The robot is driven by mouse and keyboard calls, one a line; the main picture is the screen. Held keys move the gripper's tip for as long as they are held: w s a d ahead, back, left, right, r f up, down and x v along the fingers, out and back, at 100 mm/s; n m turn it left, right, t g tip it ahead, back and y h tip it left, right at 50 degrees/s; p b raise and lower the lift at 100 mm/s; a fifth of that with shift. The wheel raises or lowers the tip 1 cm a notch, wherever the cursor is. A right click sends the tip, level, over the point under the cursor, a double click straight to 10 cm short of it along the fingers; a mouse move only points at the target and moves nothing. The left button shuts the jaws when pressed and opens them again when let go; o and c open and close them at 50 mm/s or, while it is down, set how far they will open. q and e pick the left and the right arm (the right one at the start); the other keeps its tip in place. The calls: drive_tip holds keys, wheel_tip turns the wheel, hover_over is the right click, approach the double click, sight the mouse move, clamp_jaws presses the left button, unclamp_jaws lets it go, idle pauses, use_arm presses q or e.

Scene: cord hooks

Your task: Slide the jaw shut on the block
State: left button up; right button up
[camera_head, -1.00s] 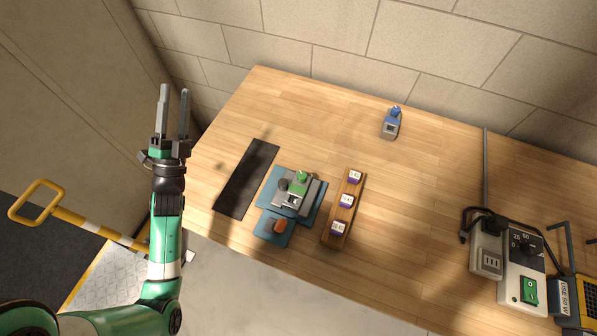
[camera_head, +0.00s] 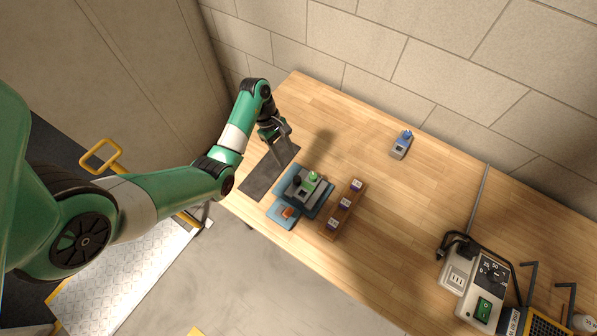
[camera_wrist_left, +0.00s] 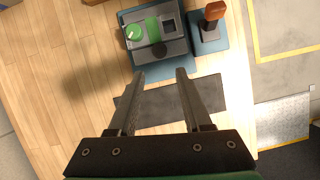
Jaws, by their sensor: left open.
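A grey fixture (camera_head: 305,184) with a green knob (camera_head: 313,177) and a dark round knob (camera_head: 296,181) sits on a blue mat near the table's front left; it also shows at the top of the left wrist view (camera_wrist_left: 176,48). I cannot tell which part of it is the sliding jaw, or whether a block sits in it. My left gripper (camera_head: 283,153) is open and empty above the black mat, left of the fixture. In the left wrist view its fingers (camera_wrist_left: 156,82) point toward the fixture but stay apart from it. My right gripper is not in view.
An orange-handled part (camera_head: 288,212) stands on the blue mat's front section. A wooden rack (camera_head: 330,229) with several white-and-purple blocks lies right of the fixture. A small grey-and-blue device (camera_head: 401,146) is at the back. Control boxes (camera_head: 482,302) and cables occupy the right. The table's middle is clear.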

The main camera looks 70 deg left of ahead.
sight(296, 178)
use_arm(q)
drive_tip(key=b+x, duration=0.3)
drive_tip(key=x, duration=0.8)
drive_tip(key=shift+d+f+b, duration=0.1)
drive_tip(key=shift+f+b, duration=0.05)
drive_tip(key=shift+b, duration=0.2)
clamp_jaws()
drive_tip(key=shift+w, duration=0.1)
idle(0.6)
